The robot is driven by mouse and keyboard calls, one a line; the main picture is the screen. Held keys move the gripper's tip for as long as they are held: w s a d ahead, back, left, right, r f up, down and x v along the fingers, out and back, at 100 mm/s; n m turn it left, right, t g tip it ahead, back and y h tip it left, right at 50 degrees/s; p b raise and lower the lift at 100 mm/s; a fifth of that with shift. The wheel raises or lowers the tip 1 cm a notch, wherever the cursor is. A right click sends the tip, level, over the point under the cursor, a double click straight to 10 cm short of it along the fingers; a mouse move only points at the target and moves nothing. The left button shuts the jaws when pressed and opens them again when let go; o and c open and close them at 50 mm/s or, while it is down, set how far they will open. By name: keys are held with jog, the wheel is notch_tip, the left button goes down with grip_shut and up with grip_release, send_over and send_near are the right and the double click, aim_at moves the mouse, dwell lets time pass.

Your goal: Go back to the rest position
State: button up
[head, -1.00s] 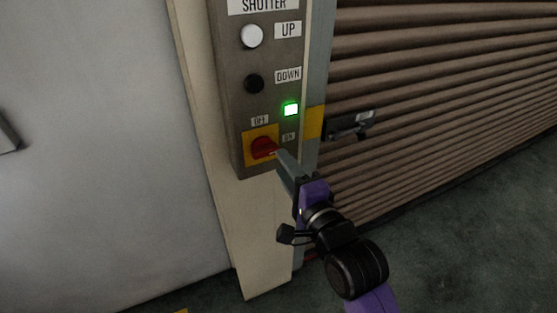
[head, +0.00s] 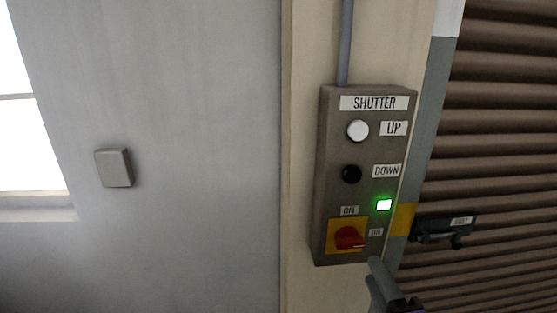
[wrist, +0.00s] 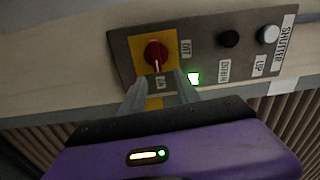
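The red rotary switch (head: 348,238) sits on a yellow plate at the bottom of the grey shutter control box (head: 333,190). In the wrist view the red switch (wrist: 156,55) has its pale mark toward the ON label (wrist: 160,83). The green lamp (head: 384,205) is lit. My gripper (head: 376,268) shows at the lower edge of the head view, just below and right of the switch. In the wrist view my gripper (wrist: 159,80) has its two fingers apart with nothing held between them. The fingertips appear clear of the switch.
The brown slatted shutter (head: 500,150) fills the right side, with a dark latch (head: 445,230) at its edge. A grey wall box (head: 114,168) and a bright window (head: 25,120) are on the left. The wall (head: 200,90) between is bare.

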jog(key=s+f+n+g, duration=0.1)
jog(key=s+f+n, duration=0.2)
jog(key=s, duration=0.8)
jog(key=s+a+f+n+g, duration=0.1)
jog(key=s+f+n, duration=0.3)
jog(key=s+n, duration=0.4)
jog(key=s+f+n+g, duration=0.1)
jog(key=s+f+n, duration=0.2)
jog(key=s, duration=1.3)
jog(key=n, duration=0.3)
jog(key=shift+a+f, duration=0.3)
jog(key=shift+d, duration=0.1)
